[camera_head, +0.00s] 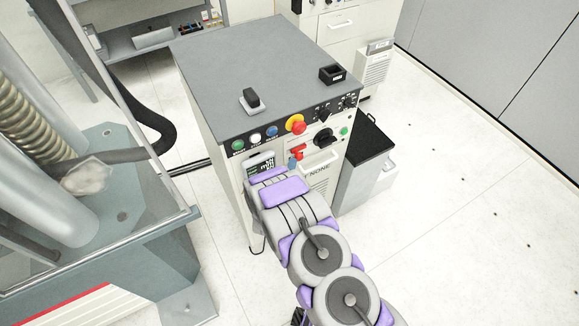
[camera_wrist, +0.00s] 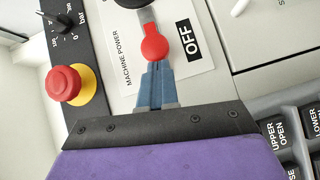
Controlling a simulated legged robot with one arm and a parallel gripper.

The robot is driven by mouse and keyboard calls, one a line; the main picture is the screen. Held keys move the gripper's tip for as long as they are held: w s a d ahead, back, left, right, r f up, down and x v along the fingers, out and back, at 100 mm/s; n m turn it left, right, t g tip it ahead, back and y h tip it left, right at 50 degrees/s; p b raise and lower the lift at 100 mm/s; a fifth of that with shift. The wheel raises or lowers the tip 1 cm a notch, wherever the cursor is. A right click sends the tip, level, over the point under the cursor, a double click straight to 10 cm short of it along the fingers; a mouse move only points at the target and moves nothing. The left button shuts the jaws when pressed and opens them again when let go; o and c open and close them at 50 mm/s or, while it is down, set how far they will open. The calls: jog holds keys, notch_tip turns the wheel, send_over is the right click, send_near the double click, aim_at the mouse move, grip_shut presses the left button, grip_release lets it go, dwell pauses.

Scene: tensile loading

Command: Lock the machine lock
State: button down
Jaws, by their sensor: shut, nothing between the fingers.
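The machine lock appears to be a red-knobbed lever (camera_wrist: 155,45) on a white plate marked "MACHINE POWER" and "OFF" in the wrist view. It also shows as a red handle (camera_head: 298,151) on the front of the grey-topped cabinet in the head view. My gripper (camera_wrist: 155,68) has blue fingers, closed together and empty. Their tips are right at the near edge of the red knob; I cannot tell whether they touch it. In the head view my gripper (camera_head: 293,161) is just below the red handle, partly hidden by my arm.
A red emergency button on a yellow base (camera_wrist: 66,84) is left of the lever in the wrist view. Labelled buttons (camera_wrist: 281,135) are at the lower right. The grey-topped cabinet (camera_head: 250,75) carries two small black objects. A glass-walled machine (camera_head: 90,180) stands left; floor is clear at right.

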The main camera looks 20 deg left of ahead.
jog(key=shift+w+d+p, duration=0.5)
jog(key=shift+w+d, duration=0.85)
jog(key=shift+w, duration=0.15)
